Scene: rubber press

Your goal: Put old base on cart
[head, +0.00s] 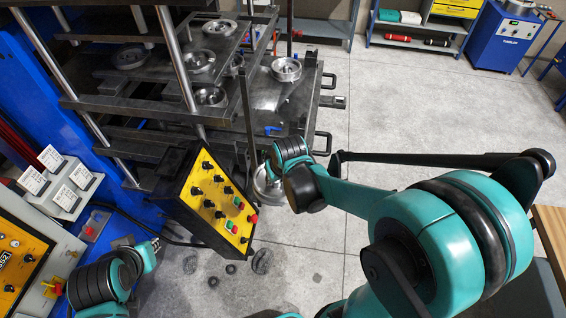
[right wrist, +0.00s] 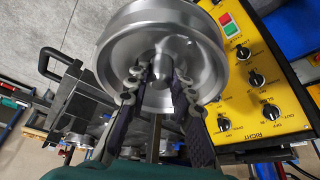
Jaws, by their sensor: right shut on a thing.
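A round silver metal base (right wrist: 165,22) with a rim and central hub fills the top middle of the right wrist view. My right gripper (right wrist: 158,82) is shut on its hub. In the head view the held base (head: 265,188) shows partly behind my right wrist, which hides the fingers; it is in front of the cart, beside the control box. The cart (head: 297,103) is a dark metal table with black handles, right of the press. Another round metal part (head: 286,69) sits on its far side. My left gripper (head: 156,243) is at the lower left, its fingers too small to judge.
The yellow control box (head: 215,200) stands close left of the held base. The press shelves (head: 135,62) at upper left carry several round metal parts. A wooden table edge (head: 548,235) is at the right. The grey floor (head: 400,110) right of the cart is clear.

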